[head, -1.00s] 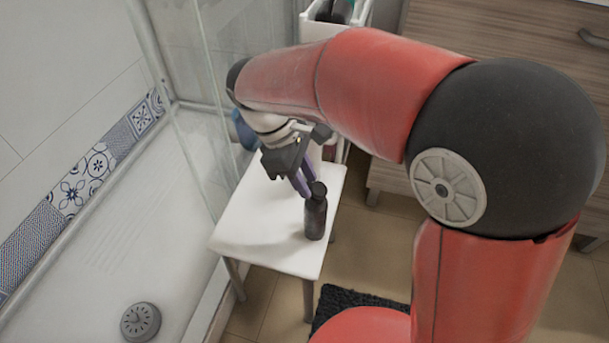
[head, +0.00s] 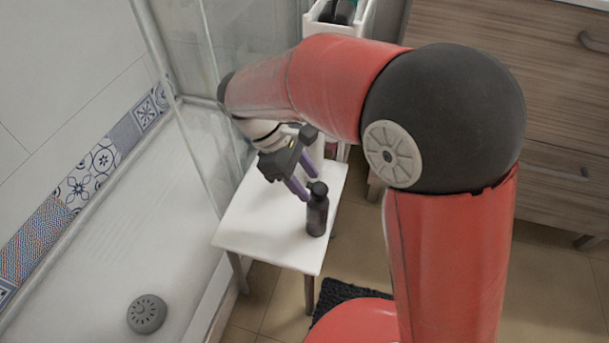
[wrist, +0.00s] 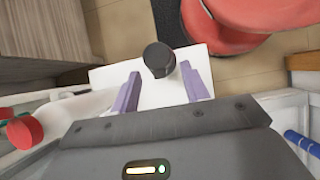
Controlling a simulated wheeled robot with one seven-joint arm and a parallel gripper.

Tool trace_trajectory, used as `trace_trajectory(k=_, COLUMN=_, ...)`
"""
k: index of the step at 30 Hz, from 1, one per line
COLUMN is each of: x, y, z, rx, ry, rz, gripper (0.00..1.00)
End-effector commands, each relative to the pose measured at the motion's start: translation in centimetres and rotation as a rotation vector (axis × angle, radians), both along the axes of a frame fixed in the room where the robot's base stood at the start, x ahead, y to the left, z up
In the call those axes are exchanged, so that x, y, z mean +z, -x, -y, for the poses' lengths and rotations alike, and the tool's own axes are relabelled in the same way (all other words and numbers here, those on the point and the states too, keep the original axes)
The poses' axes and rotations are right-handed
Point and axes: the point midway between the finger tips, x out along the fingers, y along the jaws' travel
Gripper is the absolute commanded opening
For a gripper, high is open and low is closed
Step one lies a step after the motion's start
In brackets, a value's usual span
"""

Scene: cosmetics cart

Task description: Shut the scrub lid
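The scrub looks to be the dark bottle (head: 316,217) with a black top (head: 318,189), upright near the front right edge of the white stool (head: 262,232). My gripper (head: 307,187), with purple fingers, is just behind and left of the bottle's top. In the wrist view my gripper (wrist: 160,71) is open, its fingers apart and empty. The round black lid (wrist: 158,59) shows in the gap between the fingertips there, with no clear contact. Whether the lid is fully seated I cannot tell.
A glass shower screen (head: 185,130) stands left of the stool. A wooden cabinet (head: 470,90) is at the back right, and a white cart (head: 325,30) at the back. A dark mat (head: 335,293) lies on the floor. A red-capped item (wrist: 24,131) shows at the wrist view's left.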

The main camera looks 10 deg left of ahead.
Motion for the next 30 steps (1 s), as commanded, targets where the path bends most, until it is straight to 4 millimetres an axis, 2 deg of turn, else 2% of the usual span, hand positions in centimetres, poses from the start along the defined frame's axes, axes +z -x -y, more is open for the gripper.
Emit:
trace_trajectory(k=10, x=0.3, y=0.0, z=-0.2, rx=0.001, ry=-0.001, rz=0.001, gripper=0.49)
trace_trajectory(k=21, x=5.4, y=-0.3, z=-3.1, rx=0.001, ry=-0.002, rz=0.001, gripper=0.49)
trace_trajectory(k=25, x=6.5, y=-0.3, z=-3.8, rx=0.001, ry=-0.001, rz=0.001, gripper=0.49)
trace_trajectory(k=30, x=6.9, y=-0.3, z=-4.0, rx=0.000, ry=0.000, rz=0.000, gripper=0.49)
